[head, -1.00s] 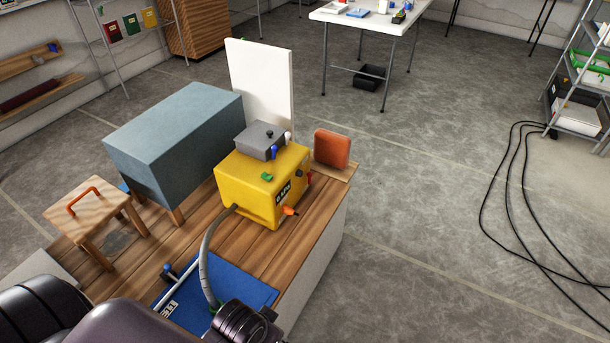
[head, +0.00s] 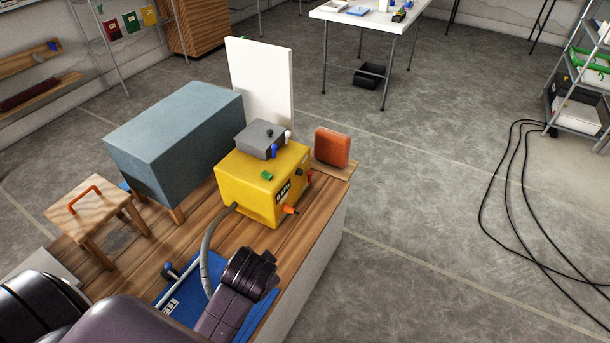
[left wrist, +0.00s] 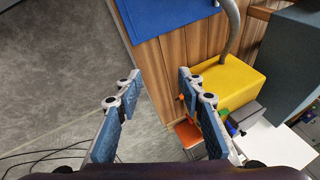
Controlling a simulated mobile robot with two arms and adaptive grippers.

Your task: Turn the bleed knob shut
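The yellow box (head: 240,185) stands on the wooden bench top. An orange knob (head: 290,210) sticks out of its front face, with a red part (head: 309,177) and a dark knob (head: 299,173) farther along. No label shows which is the bleed knob. My left gripper (left wrist: 160,75) is open and empty in the left wrist view, its fingers apart. The yellow box (left wrist: 228,82) lies to the right of the fingers there; the right finger partly covers the orange knob. In the head view my left arm hides its fingers. My right gripper is out of view.
A grey hose (head: 206,255) runs from the yellow box to the blue mat (head: 262,303). A grey box (head: 260,138) sits on top. A blue-grey block (head: 170,130), a white panel (head: 262,85) and an orange pad (head: 332,147) stand around it. The bench front is open floor.

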